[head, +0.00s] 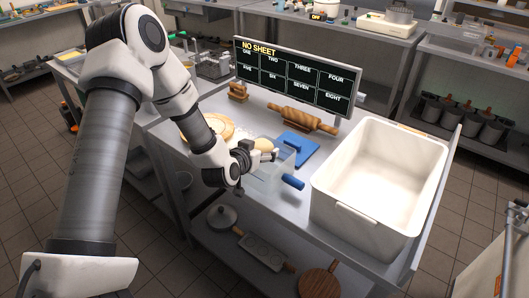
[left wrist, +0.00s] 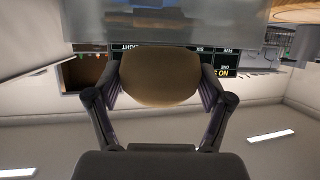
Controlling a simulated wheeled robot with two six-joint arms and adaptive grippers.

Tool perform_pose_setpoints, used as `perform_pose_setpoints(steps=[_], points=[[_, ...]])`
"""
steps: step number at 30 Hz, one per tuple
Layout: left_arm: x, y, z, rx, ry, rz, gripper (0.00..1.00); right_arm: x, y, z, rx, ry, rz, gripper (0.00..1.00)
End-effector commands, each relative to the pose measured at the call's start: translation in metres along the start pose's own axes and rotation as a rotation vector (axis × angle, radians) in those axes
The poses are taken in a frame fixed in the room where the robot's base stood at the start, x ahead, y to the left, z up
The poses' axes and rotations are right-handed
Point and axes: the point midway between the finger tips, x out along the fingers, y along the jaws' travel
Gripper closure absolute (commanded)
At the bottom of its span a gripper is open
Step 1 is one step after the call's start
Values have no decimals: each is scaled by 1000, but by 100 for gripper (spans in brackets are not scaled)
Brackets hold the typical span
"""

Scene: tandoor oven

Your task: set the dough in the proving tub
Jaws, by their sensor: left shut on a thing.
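My left gripper (head: 268,154) is shut on a rounded tan lump of dough (left wrist: 160,76), seen between both fingers in the left wrist view. In the head view the dough (head: 262,144) shows partly behind the gripper, over the middle of the counter. A large, empty white tub (head: 345,212) stands on the counter to the right of the gripper, apart from it. A clear, see-through container (head: 272,172) is right by the gripper; I cannot tell whether they touch. My right gripper is not in view.
A wooden rolling pin (head: 302,117), a blue-handled tool (head: 292,182), a blue flat piece (head: 300,146) and a round wooden board (head: 208,127) lie on the counter (head: 300,222). A black sign (head: 297,75) stands at the back. A shelf below holds pans.

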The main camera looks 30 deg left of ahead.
Motion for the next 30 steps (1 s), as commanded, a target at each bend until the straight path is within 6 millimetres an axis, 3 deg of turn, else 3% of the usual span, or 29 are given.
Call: perform_pose_setpoints(steps=[6,11,30], points=[[28,0,-11,3,2,0,65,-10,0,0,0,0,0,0],[37,0,19,2,-3,0,65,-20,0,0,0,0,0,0],[44,0,36,0,1,0,65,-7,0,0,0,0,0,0]])
